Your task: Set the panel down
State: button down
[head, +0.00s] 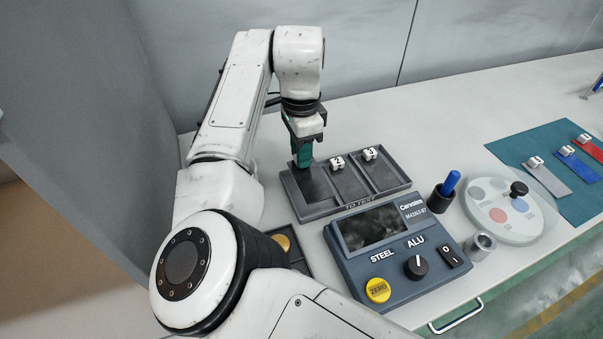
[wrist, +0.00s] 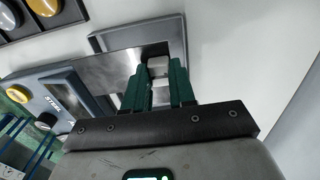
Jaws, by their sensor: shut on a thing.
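My gripper (head: 303,158) has green fingers and is over the left compartment of the grey TO TEST tray (head: 345,209). In the wrist view my gripper (wrist: 158,80) is shut on the small white block of a grey metal panel (wrist: 108,72). In the head view the panel (head: 318,185) shows as a dark plate at the left compartment; its block is hidden by the fingers. I cannot tell whether it touches the tray floor. Panels with white blocks marked 2 (head: 337,162) and 3 (head: 370,153) lie in the middle and right compartments.
A gauge (head: 395,250) with display, knob and yellow ZERO button stands just in front of the tray. A dark box with discs (head: 283,243) is left of it. A blue-handled probe (head: 447,188), round plate (head: 503,212) and teal mat (head: 540,145) are right.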

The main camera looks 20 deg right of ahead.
jog(key=shift+w+d+f+b, duration=0.2)
jog(key=shift+w+f+b, duration=0.4)
jog(key=shift+f, duration=0.25)
notch_tip(320, 180, down, 3)
jog(key=b, duration=0.4)
jog(key=shift+w+f, duration=0.1)
jog(key=shift+f, duration=0.05)
jog(key=shift+f, duration=0.5)
jog(key=c, duration=0.9)
grip_release()
jog(key=shift+c, duration=0.2)
jog(key=shift+r, duration=0.1)
jog(key=shift+r, duration=0.1)
